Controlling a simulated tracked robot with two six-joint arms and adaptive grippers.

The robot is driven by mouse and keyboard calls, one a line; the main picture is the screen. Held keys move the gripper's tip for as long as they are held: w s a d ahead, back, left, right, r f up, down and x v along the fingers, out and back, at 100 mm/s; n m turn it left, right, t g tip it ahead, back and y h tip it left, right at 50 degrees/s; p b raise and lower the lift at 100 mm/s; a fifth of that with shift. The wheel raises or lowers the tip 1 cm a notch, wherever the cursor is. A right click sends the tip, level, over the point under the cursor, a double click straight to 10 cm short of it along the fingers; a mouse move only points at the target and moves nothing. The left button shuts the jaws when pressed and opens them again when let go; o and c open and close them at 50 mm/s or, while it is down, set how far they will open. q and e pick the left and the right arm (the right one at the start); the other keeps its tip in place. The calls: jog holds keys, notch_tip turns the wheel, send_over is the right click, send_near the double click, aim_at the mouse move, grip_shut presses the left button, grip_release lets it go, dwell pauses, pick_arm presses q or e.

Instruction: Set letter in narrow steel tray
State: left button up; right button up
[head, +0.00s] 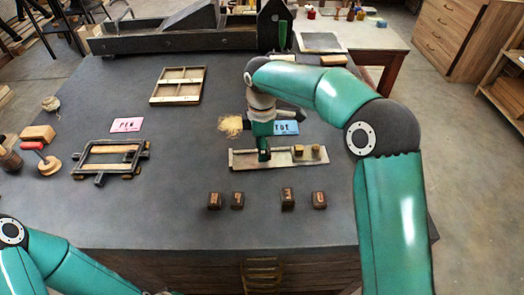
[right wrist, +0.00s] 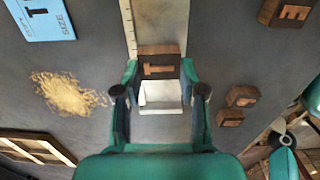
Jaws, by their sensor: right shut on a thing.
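The narrow steel tray (head: 275,163) lies on the dark table and also shows in the right wrist view (right wrist: 160,20). My right gripper (head: 264,153) is over its left part. In the right wrist view the gripper (right wrist: 160,78) is shut on a wooden letter block (right wrist: 158,65), its letter facing the camera. I cannot tell whether the block touches the tray. Several loose letter blocks (head: 288,198) stand in front of the tray. My left gripper is out of view.
A blue card (head: 288,128) lies behind the tray, with pale shavings (head: 230,126) to the left.

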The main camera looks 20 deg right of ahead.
jog(key=shift+f, duration=0.85)
jog(key=shift+s+f, duration=0.1)
jog(key=shift+f, duration=0.3)
jog(key=o, duration=0.6)
jog(key=shift+c, duration=0.2)
jog(key=shift+o, duration=1.2)
jog(key=shift+f, duration=0.1)
jog(key=shift+o, duration=0.2)
